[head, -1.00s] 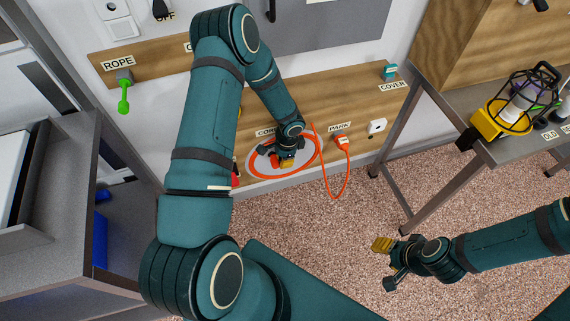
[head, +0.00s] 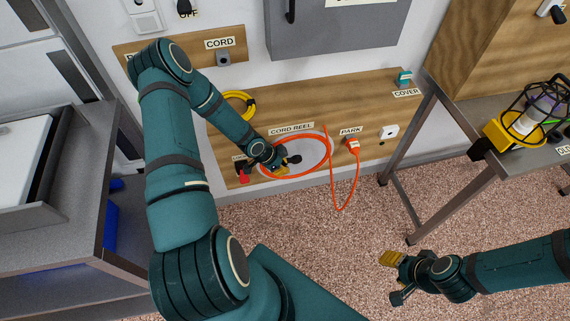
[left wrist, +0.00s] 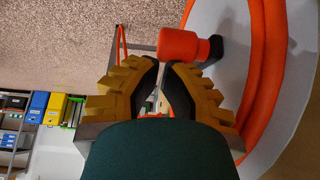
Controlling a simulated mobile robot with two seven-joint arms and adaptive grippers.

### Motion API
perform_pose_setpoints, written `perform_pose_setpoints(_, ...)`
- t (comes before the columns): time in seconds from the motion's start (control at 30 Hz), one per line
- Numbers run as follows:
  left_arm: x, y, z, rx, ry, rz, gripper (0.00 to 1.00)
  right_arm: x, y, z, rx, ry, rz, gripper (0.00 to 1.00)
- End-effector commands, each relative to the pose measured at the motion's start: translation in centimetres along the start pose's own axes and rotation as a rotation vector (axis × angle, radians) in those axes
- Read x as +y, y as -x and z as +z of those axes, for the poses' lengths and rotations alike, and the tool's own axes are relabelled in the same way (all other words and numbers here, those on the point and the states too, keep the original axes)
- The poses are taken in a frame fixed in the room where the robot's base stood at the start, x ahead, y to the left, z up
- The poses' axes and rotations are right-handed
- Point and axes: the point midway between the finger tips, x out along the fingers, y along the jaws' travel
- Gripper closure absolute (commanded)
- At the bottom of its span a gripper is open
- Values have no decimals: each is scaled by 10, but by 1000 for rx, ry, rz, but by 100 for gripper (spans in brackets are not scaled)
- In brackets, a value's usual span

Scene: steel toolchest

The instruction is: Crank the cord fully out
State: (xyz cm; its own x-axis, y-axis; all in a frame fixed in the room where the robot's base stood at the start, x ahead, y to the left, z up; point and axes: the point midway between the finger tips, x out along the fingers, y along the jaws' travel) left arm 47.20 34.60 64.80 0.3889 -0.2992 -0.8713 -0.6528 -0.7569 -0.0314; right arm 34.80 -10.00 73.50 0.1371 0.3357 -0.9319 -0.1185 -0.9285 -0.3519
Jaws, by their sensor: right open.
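The cord reel (head: 313,149) is a grey disc rimmed with orange cord, low on the wooden wall board under the CORD REEL label. Its crank knob (left wrist: 185,45) is orange on a black arm, in front of the reel face in the left wrist view. My left gripper (head: 280,170) is at the lower left of the reel. Its yellow-padded fingers (left wrist: 162,75) point at the knob with a narrow gap; the grip is unclear. Orange cord (head: 340,209) hangs in a loop to the orange plug (head: 352,146) at PARK. My right gripper (head: 393,276) is open and empty above the floor.
A steel table (head: 481,165) with a yellow caged lamp (head: 498,133) stands right. A grey workbench (head: 50,215) stands left. A yellow coil (head: 250,104) and white socket (head: 389,131) are on the board. Floor between is clear.

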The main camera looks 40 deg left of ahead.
Motion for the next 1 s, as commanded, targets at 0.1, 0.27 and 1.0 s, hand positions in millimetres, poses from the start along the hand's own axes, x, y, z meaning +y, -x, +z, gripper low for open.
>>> perform_pose_setpoints(0.1, 1, -2, 3, -4, -2, 2, 100, 0, 1, 0, -1, 0, 0, 53)
perform_pose_setpoints(0.27, 1, -7, 11, -6, -1, 2, 100, 0, -1, 0, 0, 0, 0, 53)
perform_pose_setpoints(1.0, 2, -40, 42, -6, -2, 3, 100, 10, -28, -3, 14, 2, 1, 53)
